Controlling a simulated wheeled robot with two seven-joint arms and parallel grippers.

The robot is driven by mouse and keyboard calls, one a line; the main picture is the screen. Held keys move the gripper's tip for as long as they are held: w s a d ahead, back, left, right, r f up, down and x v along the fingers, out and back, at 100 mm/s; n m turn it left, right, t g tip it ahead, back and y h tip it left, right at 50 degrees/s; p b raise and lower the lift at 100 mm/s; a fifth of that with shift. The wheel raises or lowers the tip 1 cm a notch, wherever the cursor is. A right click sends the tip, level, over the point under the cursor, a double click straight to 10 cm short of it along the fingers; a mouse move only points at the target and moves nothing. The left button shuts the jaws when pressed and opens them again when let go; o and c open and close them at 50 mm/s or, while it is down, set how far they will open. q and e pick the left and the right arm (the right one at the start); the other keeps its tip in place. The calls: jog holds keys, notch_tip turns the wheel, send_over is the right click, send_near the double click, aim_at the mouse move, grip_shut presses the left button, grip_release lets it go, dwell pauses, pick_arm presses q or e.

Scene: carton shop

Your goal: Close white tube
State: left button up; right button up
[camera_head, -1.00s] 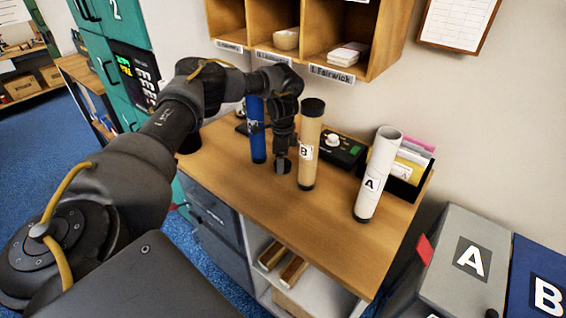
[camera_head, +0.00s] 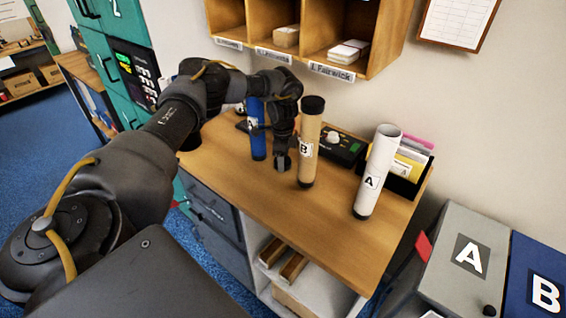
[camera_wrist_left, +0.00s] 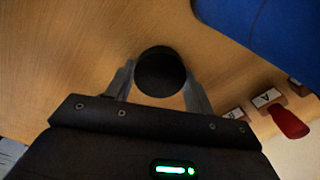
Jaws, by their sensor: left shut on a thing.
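The white tube (camera_head: 378,172), with a label A, stands upright at the right of the desk; its top end is open, with no cap on it. My left gripper (camera_head: 282,155) is left of the white tube, beyond the brown tube. It is shut on a round black cap (camera_wrist_left: 160,72), which sits between its two fingers in the left wrist view. In the head view the cap is small and dark at the fingertips, and I cannot tell its exact height over the desk. My right gripper is not in view.
The brown tube (camera_head: 311,143), marked B and black-capped, stands between my left gripper and the white tube. A blue tube (camera_head: 257,130) stands just left of the gripper. A file holder (camera_head: 408,172) is behind the white tube. Wooden pigeonholes (camera_head: 378,50) hang above. The desk front (camera_head: 300,215) is clear.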

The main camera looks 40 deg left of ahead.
pick_arm(q)
jog(key=shift+w+r+b, duration=0.1)
jog(key=shift+r+b, duration=0.2)
jog(key=shift+r, duration=0.5)
notch_tip(320, 180, up, 5)
jog(key=shift+r+b, duration=0.1)
jog(key=shift+b, duration=0.4)
notch_tip(320, 180, up, 11)
jog(key=shift+r+p, duration=0.15)
jog(key=shift+p, duration=0.3)
